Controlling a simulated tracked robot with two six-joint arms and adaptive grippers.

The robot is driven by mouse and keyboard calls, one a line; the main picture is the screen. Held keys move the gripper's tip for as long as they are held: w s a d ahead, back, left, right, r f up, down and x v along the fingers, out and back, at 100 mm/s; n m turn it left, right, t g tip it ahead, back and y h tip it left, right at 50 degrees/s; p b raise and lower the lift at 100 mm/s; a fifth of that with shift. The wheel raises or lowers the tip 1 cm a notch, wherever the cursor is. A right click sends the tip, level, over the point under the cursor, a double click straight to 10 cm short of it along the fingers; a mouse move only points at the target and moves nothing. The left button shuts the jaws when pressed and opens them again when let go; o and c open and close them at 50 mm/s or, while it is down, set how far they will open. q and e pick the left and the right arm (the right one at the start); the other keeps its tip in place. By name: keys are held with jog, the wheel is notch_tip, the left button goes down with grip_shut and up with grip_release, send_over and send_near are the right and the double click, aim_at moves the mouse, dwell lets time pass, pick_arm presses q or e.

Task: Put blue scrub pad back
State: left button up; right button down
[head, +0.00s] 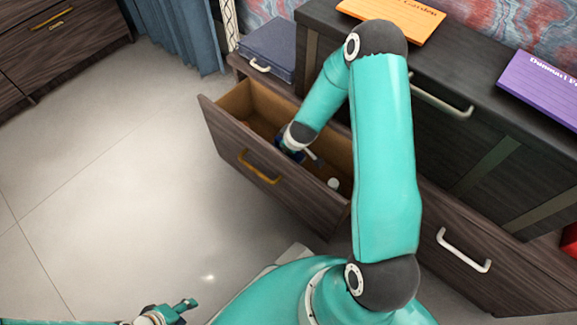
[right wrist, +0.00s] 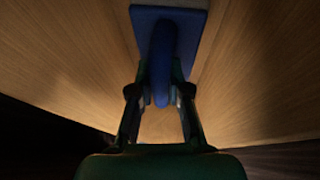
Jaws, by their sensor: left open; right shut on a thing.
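The blue scrub pad (right wrist: 185,22) shows in the right wrist view, with a flat blue base and a raised handle. My right gripper (right wrist: 160,90) is shut on its handle, with one finger on each side. In the head view my right arm reaches down into the open wooden drawer (head: 240,102), and the right gripper there is mostly hidden by the arm and dim. My left gripper (head: 180,308) is open and empty at the bottom left, over the floor, away from the drawer.
The drawer has a gold handle (head: 258,168), and a small white object (head: 333,184) lies inside it. A dark cabinet with a white handle (head: 463,250) stands to the right. The floor at left is clear.

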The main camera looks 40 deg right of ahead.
pick_arm(q)
jog(key=shift+f+b, duration=1.45)
jog(key=shift+f, duration=0.5)
pick_arm(e)
jog(key=shift+f, duration=3.9)
jog(key=shift+f, duration=0.4)
jog(key=c, duration=1.1)
grip_release()
pick_arm(q)
jog(key=shift+f, duration=0.2)
jog(key=shift+f, duration=0.1)
pick_arm(e)
jog(key=shift+r, duration=0.1)
jog(key=shift+b, duration=0.55)
jog(key=p+v, duration=0.1)
jog(key=v, duration=0.1)
jog(key=p+v, duration=0.3)
jog(key=v, duration=0.1)
jog(key=shift+w+a+r, duration=0.1)
jog(key=shift+w+r, duration=0.05)
jog(key=shift+r, duration=0.25)
pick_arm(q)
jog(key=shift+r+p, duration=0.4)
jog(key=shift+r, duration=1.75)
pick_arm(e)
jog(key=shift+s+a+r, duration=0.1)
jog(key=shift+s+r, duration=0.15)
jog(key=shift+r, duration=0.2)
